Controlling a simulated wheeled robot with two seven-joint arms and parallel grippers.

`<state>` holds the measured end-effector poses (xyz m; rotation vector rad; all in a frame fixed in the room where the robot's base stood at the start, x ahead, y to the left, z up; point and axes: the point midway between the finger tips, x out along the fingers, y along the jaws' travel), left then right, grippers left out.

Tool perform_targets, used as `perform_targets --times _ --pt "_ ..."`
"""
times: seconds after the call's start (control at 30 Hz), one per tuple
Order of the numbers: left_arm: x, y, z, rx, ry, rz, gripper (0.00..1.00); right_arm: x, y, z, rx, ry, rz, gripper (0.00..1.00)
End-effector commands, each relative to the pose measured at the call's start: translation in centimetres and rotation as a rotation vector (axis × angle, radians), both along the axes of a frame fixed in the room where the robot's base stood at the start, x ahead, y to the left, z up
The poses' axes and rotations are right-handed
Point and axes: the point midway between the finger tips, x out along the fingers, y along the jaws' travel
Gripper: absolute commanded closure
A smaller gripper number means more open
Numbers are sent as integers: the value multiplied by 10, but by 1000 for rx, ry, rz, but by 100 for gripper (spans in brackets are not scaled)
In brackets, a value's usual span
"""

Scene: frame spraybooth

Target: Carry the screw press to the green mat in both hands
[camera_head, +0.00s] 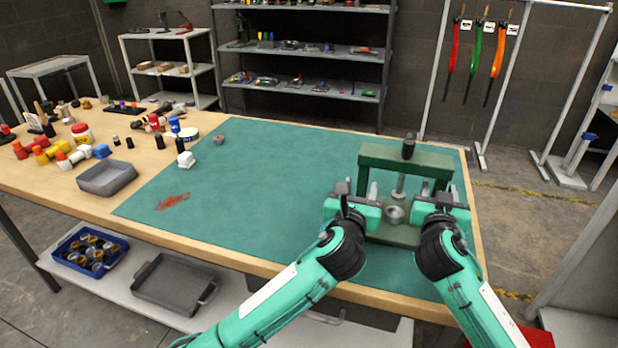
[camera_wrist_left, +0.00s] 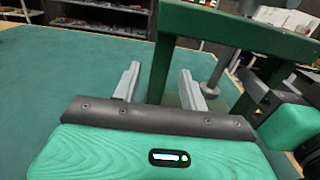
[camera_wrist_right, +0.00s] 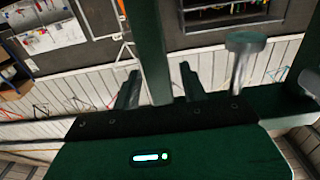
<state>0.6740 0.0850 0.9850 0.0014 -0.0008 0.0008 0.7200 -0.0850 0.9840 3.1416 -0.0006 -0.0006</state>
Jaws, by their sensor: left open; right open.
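The screw press (camera_head: 420,160) is a dark green frame with two posts, a top beam, a dark knob on top and a metal screw. It stands upright at the right end of the green mat (camera_head: 260,185). My left gripper (camera_head: 358,190) is open, with its fingers either side of the left post (camera_wrist_left: 160,65). My right gripper (camera_head: 440,190) is open, with its fingers either side of the other post (camera_wrist_right: 153,50). Gaps show between the fingers and posts. My grippers hide part of the press's base (camera_head: 400,235).
A grey tray (camera_head: 106,178) and several bottles and jars crowd the table's left. The mat's middle is clear.

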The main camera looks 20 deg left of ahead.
Motion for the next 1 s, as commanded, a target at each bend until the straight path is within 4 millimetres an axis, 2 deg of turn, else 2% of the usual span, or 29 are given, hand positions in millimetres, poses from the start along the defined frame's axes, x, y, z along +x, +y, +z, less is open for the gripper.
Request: perform_targets --times 0.1,0.3,0.57,0.67,1.0 --pt "-27 0 -1 -1 1 -2 56 0 0 0 0 0 0 56" --pt "-61 0 -1 -1 2 -1 56 0 0 0 0 0 0 56" --pt "-76 1 0 -1 1 1 56 -6 1 0 1 1 1 56" --pt "-76 0 0 -1 1 1 56 -19 1 -1 3 2 2 56" --pt "-75 0 0 -1 1 1 56 -84 1 -1 3 2 2 56"
